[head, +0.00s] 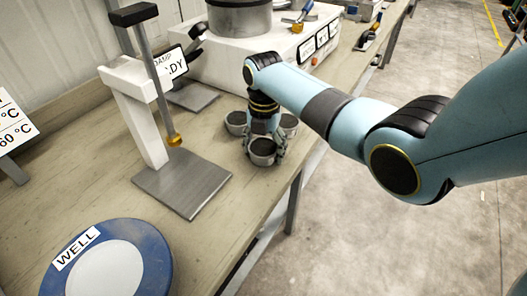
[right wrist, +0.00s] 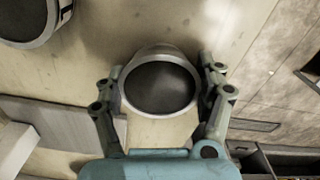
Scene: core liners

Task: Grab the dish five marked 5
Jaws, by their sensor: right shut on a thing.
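Small round grey dishes with dark contents stand on the bench. The front one (head: 262,152) is between the fingers of my right gripper (head: 264,143), which is shut on it. In the right wrist view this dish (right wrist: 158,85) sits between the two fingers of my gripper (right wrist: 163,88), one on each side. No number can be read on it, so I cannot tell whether it is dish five. Two other dishes are close by, one on the left (head: 236,122) and one on the right (head: 289,124). My left gripper is out of view.
A stand with a grey metal base (head: 182,181) and a thin rod is left of the dishes. A blue round plate marked WELL (head: 152,268) lies at the front. A white machine (head: 235,60) stands behind. The bench edge is close on the right.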

